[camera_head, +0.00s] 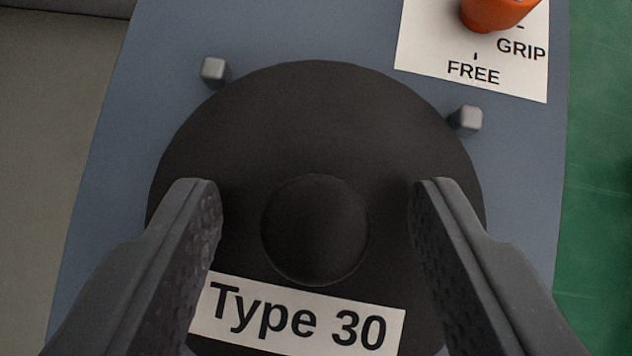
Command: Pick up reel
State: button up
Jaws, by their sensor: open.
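The reel (310,120) is a large black disc with a raised round hub (315,230) at its middle. It lies flat on a blue-grey surface. A white label reading "Type 30" (297,316) is on its near part. My gripper (316,190) is open above the reel, with one dark finger on each side of the hub. There is a clear gap between each finger and the hub. I cannot tell how high the fingertips are above the disc. The fingers hide parts of the reel's left and right edges.
Two small grey pegs stand at the reel's far rim, one at left (213,70) and one at right (466,119). A white sign reading "GRIP" and "FREE" (430,45) lies at top right, with an orange object (492,12) on it. Green floor (600,200) shows at right.

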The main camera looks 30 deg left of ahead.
grip_shut()
